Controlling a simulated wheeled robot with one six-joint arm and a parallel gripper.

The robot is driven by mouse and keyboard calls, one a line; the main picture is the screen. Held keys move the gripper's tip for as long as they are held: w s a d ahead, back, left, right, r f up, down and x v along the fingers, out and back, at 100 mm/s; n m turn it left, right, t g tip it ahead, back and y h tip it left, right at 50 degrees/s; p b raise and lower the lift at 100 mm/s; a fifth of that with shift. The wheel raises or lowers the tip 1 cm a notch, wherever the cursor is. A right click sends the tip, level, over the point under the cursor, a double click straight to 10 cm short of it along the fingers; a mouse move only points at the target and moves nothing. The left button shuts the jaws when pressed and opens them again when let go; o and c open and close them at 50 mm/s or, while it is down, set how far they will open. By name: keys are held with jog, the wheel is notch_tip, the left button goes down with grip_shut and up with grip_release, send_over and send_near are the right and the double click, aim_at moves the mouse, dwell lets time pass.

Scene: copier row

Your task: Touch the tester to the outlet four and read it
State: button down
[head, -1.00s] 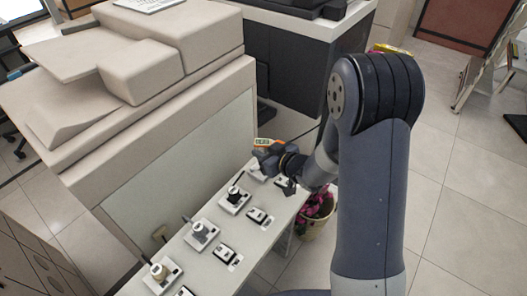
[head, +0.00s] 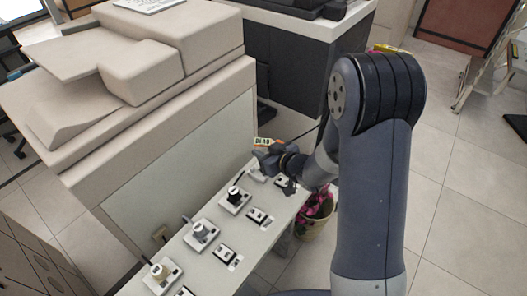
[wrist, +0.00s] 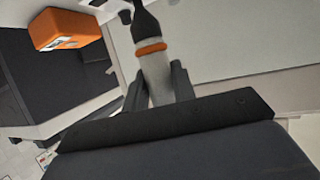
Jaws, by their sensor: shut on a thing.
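My gripper (head: 272,160) is shut on the tester. In the wrist view the fingers of my gripper (wrist: 156,88) close around the tester's pale shaft (wrist: 155,70), which has an orange ring and a dark tip. The tester's orange display box (wrist: 68,30) shows at the upper left there. In the head view the tester's display (head: 264,142) reads what looks like DEAD. The tester is at the far end of the bench, by the farthest outlet unit (head: 257,171), which my gripper partly hides. I cannot see whether the tip touches it or read any outlet numbers.
More outlet units with plugs (head: 199,234) stand in a row on the white bench (head: 190,262), with small black switches (head: 258,217) beside them. A large beige copier (head: 140,60) stands left of the bench. A bin with pink contents (head: 316,222) stands on the floor at right.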

aim_at(263, 143)
jog(key=shift+r+p, duration=1.9)
jog(key=shift+r, duration=0.85)
